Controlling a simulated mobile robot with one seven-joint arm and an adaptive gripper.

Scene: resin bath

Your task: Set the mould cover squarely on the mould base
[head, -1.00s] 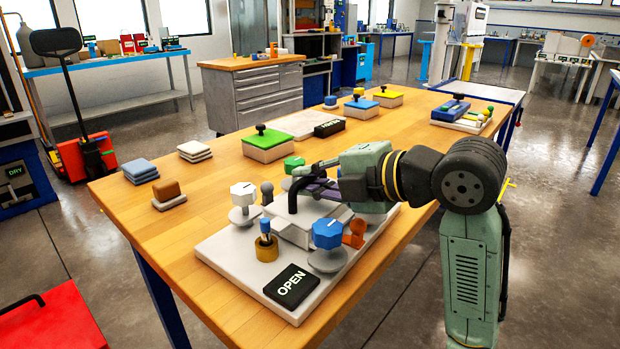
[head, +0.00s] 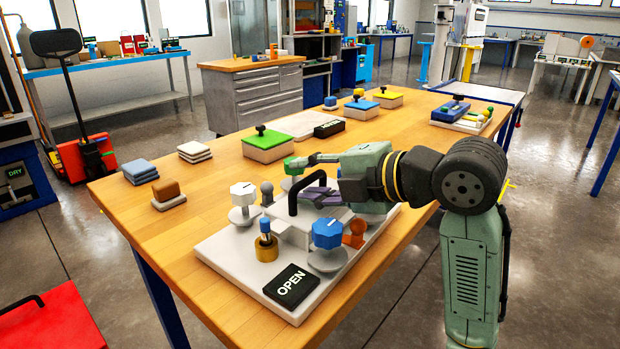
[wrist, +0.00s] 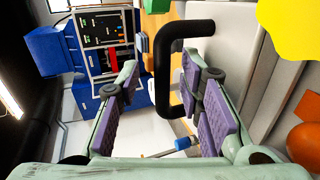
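The mould cover is a pale block (head: 318,213) with a black arched handle (head: 293,190), on the white board (head: 225,250). The mould base beneath it is hard to tell apart from it, so I cannot tell whether the cover sits square. My gripper (head: 309,178) is open at the handle, coming from the right. In the wrist view the handle (wrist: 162,70) stands between the spread, purple-padded fingers, with a gap visible on the left side. Part of the cover is hidden behind the handle, knobs and gripper.
Around the cover stand a white knob (head: 243,195), a blue knob (head: 327,234), an orange piece (head: 356,233), a green knob (head: 294,165) and a brass cup (head: 266,250). An OPEN sign (head: 291,286) lies at the board's front. Bare tabletop (head: 170,240) is at left.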

